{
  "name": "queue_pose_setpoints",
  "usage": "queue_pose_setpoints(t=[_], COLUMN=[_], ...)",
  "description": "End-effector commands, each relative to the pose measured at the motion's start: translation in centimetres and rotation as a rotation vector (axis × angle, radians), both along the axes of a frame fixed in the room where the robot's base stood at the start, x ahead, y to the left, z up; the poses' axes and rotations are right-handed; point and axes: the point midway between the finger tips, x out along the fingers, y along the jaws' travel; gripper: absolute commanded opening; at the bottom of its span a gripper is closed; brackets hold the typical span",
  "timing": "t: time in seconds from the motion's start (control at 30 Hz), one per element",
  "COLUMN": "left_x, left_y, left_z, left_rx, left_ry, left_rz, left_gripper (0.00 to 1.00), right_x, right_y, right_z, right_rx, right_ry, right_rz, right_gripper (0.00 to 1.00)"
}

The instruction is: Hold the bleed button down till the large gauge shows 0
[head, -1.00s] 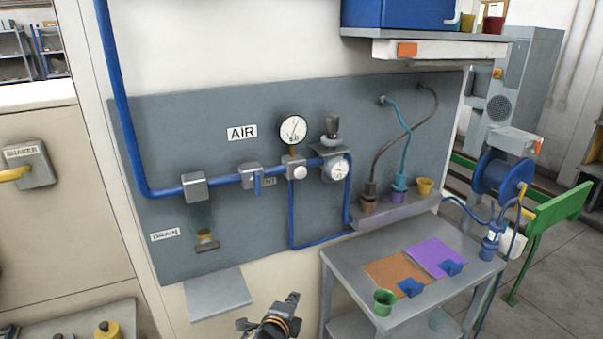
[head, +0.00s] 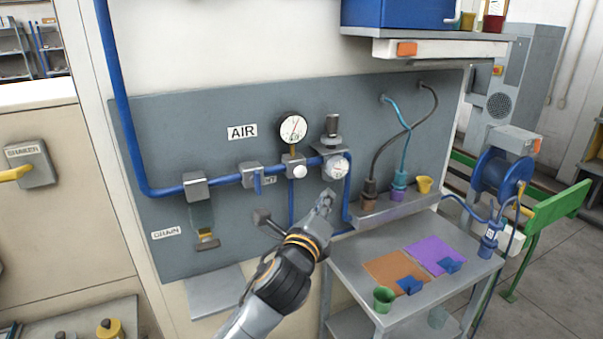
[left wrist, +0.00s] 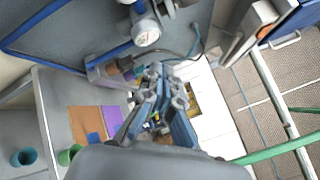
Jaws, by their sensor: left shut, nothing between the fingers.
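The large gauge (head: 293,128) has a white face and a dark rim and stands above the blue pipe on the grey panel. Its thin needle points up and slightly right; the numbers are too small to read. The white round bleed button (head: 299,171) sits on the block just below that gauge, uncovered. My left gripper (head: 327,197) is shut and empty, in front of the panel, below and right of the button and apart from it in the picture. Its fingers (left wrist: 160,90) also show in the left wrist view. My right gripper is not in view.
A smaller gauge (head: 336,167) with a dark-topped regulator (head: 332,126) is right of the button. A grey cart (head: 345,257) with mats and cups stands at lower right. A shelf (head: 440,36) overhangs the panel's upper right.

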Motion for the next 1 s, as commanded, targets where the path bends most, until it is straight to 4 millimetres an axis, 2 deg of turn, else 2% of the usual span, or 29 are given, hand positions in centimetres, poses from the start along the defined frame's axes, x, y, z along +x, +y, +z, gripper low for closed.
queue_pose_setpoints(t=[0.33,0.73,1.0], left_x=[0.7,5.4,7.5], left_y=[0.4,3.0,4.1], left_z=[-0.1,-0.2,0.0], left_rx=[0.0,-0.001,-0.001], left_ry=[0.0,0.001,0.002], left_rz=[0.001,0.003,0.001], left_gripper=[0.0,0.0,0.0], right_x=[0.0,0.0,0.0], right_y=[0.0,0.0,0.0], right_z=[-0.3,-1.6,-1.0], right_rx=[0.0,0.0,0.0], right_ry=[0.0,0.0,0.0], right_rz=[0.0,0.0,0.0], right_gripper=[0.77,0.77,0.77])
